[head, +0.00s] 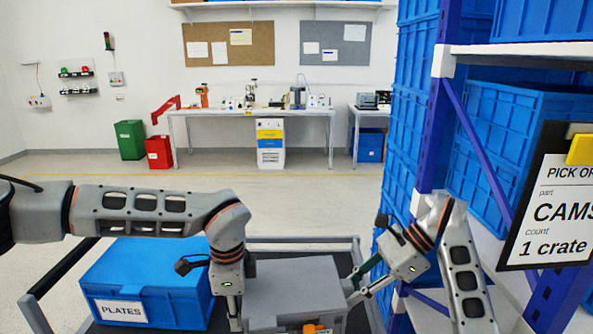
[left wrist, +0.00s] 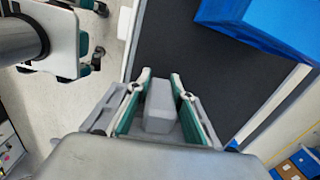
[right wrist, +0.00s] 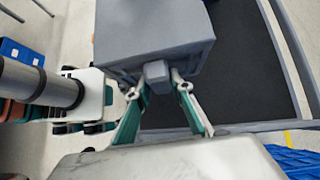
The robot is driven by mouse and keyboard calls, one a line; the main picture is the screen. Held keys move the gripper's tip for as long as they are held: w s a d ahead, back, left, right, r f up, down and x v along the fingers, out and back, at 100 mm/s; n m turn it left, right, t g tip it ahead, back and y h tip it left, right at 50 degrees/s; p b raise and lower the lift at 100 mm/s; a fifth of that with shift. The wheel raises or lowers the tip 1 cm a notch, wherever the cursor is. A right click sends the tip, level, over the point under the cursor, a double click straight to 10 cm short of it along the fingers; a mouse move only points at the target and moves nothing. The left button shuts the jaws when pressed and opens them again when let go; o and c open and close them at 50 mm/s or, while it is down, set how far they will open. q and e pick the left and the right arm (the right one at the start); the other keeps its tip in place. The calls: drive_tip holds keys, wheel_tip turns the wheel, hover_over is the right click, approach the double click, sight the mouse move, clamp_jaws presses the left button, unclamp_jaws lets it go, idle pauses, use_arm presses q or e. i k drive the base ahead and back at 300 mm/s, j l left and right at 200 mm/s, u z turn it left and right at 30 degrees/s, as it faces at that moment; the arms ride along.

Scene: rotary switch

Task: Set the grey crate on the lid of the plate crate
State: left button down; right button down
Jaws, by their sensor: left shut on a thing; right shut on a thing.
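The grey crate (head: 295,280) is at the lower middle of the head view, to the right of the blue plate crate (head: 190,305), which has a PLATES label and a closed blue lid (head: 145,262). My left gripper (head: 236,318) is shut on a grey handle block at the crate's left side; the block (left wrist: 160,108) sits between its fingers in the left wrist view. My right gripper (head: 355,290) is shut on the matching block on the right side, seen in the right wrist view (right wrist: 157,75). I cannot tell whether the crate touches the deck below.
Both crates are over a dark cart deck (right wrist: 250,60) with a grey rail frame (head: 300,240). A blue-posted rack (head: 437,110) with blue crates and a pick order board (head: 552,205) stands close on the right. A workbench (head: 250,112) is far back, with open floor before it.

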sight(154, 251)
drive_tip(key=k+j, duration=0.2)
drive_tip(key=j, duration=0.2)
drive_tip(key=k+j, duration=0.2)
drive_tip(key=j, duration=0.2)
drive_tip(key=k+j, duration=0.15)
drive_tip(key=j, duration=0.25)
drive_tip(key=k+j, duration=0.2)
drive_tip(key=j, duration=0.2)
